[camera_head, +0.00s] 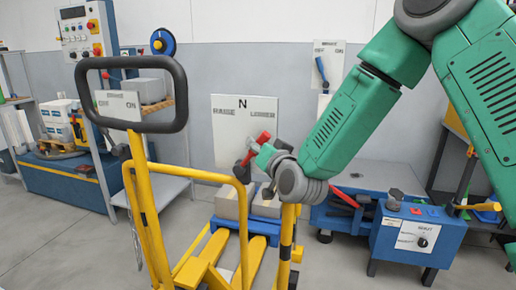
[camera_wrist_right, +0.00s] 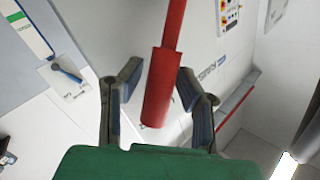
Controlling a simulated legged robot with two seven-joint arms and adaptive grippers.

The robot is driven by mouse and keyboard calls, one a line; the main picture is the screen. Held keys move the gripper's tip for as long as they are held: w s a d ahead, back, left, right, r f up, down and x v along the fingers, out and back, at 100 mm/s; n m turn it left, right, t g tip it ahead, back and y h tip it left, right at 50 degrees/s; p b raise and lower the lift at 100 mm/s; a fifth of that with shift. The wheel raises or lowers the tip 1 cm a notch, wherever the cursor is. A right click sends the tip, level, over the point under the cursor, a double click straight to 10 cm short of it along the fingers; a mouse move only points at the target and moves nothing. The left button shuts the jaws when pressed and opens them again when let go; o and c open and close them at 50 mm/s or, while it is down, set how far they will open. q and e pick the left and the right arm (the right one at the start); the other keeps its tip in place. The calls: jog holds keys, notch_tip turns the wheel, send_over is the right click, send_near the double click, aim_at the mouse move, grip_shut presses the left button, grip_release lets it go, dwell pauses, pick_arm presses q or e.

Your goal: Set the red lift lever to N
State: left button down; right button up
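The red lift lever (camera_head: 263,137) shows in front of a white plate (camera_head: 230,115) marked RAISE, N and LOWER. It leans, with its red end up and to the right, and its lower part is partly hidden by my right gripper (camera_head: 262,155). In the right wrist view the lever's thick red grip (camera_wrist_right: 160,88) lies between the two fingers of my right gripper (camera_wrist_right: 159,76). The fingers are apart, with a gap visible on each side of the grip. Which mark the lever points at I cannot tell. My left gripper is not in view.
A yellow pallet truck (camera_head: 147,215) with a black loop handle (camera_head: 78,88) stands at the front left. A blue bench (camera_head: 440,243) with a knob panel is at the right. A control box (camera_head: 84,32) and shelves are at the left.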

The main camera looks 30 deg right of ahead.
aim_at(235, 138)
jog(key=shift+w, duration=0.15)
grip_shut()
jog(key=shift+r+p, duration=0.2)
jog(key=shift+p, duration=0.3)
jog(key=w+a+n+g+p, duration=0.1)
jog(key=p, duration=0.3)
jog(key=w+a+r+n+g+p, duration=0.1)
jog(key=p, duration=0.3)
jog(key=w+a+n+g+p, duration=0.1)
jog(key=n+p, duration=0.1)
jog(key=p, duration=0.2)
jog(key=shift+w+r+g, duration=0.2)
jog(key=shift+r+g, duration=0.15)
jog(key=shift+g, duration=0.05)
jog(key=shift+w+a+f+n+g+h+p, duration=0.2)
jog(key=shift+w+a+n+g+h+p, duration=0.15)
jog(key=shift+p, duration=0.55)
jog(key=shift+d, duration=0.1)
grip_release()
